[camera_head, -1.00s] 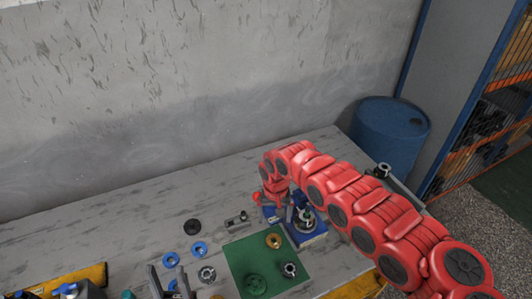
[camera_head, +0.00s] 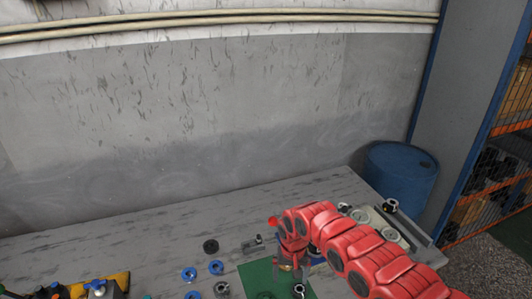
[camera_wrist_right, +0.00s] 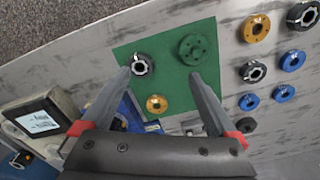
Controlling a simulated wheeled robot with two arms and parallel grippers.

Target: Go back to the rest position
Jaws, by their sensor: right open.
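My right arm reaches in from the lower right in the head view, and its gripper (camera_head: 290,268) points down over the green mat (camera_head: 252,276). In the right wrist view the gripper (camera_wrist_right: 161,76) is open, with nothing between its two fingers. The green mat (camera_wrist_right: 170,42) lies below them, bearing a dark ringed part (camera_wrist_right: 142,65), a green round part (camera_wrist_right: 193,49) and a gold ring (camera_wrist_right: 157,104). My left gripper is not in view.
Blue rings (camera_head: 216,267) and a black disc (camera_head: 210,246) lie left of the mat. A blue barrel (camera_head: 400,176) stands beyond the table's right end, near shelving. The grey table (camera_head: 130,240) is bare toward the wall.

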